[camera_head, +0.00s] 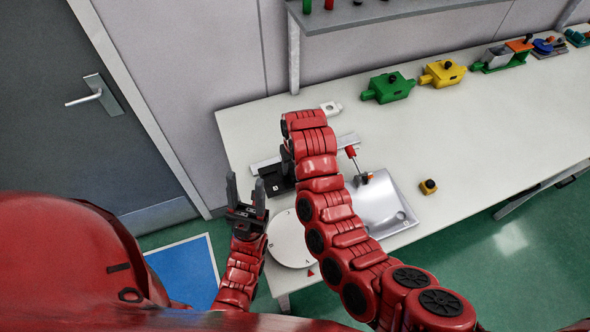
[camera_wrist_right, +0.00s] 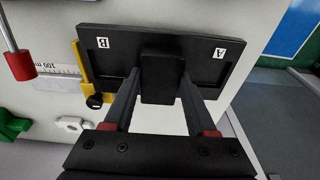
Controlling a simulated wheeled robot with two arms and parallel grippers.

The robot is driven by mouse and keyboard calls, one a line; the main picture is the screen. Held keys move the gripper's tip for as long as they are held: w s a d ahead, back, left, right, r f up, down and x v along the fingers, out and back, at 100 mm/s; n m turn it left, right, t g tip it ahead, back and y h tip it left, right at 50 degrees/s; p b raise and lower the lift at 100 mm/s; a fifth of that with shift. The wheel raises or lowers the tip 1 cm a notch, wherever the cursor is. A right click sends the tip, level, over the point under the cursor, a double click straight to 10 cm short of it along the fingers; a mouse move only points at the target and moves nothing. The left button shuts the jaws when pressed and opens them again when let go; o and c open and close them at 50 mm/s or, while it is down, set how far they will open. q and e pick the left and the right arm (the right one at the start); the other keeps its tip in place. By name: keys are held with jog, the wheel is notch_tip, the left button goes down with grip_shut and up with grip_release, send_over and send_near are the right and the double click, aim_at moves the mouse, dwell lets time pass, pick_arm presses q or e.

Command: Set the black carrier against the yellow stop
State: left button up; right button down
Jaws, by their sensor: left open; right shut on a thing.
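The black carrier (camera_wrist_right: 112,58) is a flat dark plate marked B at its left end and A at its right in the right wrist view. My right gripper (camera_wrist_right: 160,92) is shut on its raised middle block. The carrier (camera_head: 271,185) also shows in part in the head view, beside my right arm. The yellow stop (camera_wrist_right: 86,72), with a black knob, is at the carrier's B end; the carrier overlaps it in the picture, and I cannot tell whether they touch. The head view does not clearly show this stop. My left gripper (camera_head: 246,194) is open and empty, left of the carrier.
A scale strip (camera_wrist_right: 58,76) and a red-capped rod (camera_wrist_right: 20,65) lie beyond the stop. A white disc (camera_head: 287,240) and a metal tray (camera_head: 388,210) are at the table's front. Green (camera_head: 388,88) and yellow (camera_head: 442,73) blocks stand at the back.

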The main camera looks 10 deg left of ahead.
notch_tip(320, 180, down, 3)
jog(key=shift+r+p, duration=0.1)
jog(key=shift+p, duration=0.7)
jog(key=shift+f, duration=0.35)
jog(key=shift+w, duration=0.1)
jog(key=shift+f, duration=0.1)
jog(key=shift+f, duration=0.15)
jog(key=shift+c, duration=1)
grip_release()
